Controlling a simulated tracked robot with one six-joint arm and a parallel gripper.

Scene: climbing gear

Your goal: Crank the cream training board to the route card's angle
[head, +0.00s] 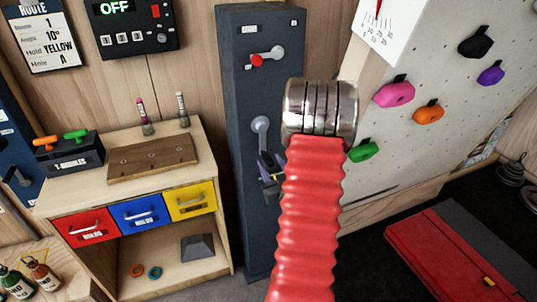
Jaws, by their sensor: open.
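The route card (40,35) at the upper left reads route 1, angle 10°, hold yellow, hole A. The cream training board (425,130) leans at the right with coloured holds. An angle scale (385,32) with a red pointer sits at its top; its top is cut off and the exact reading is unclear. The dark column (255,220) carries a grey crank (260,126) at mid-height and a red-knobbed lever (268,56) above. My gripper (269,172) is open just below the crank's hub, partly hidden by my red arm. Whether it touches the crank is unclear.
A control box (125,28) reads OFF. A wooden cabinet (205,150) with red, blue and yellow drawers stands left of the column. A red folded mat (440,255) lies on the dark floor at right. Bottles (40,272) stand at lower left.

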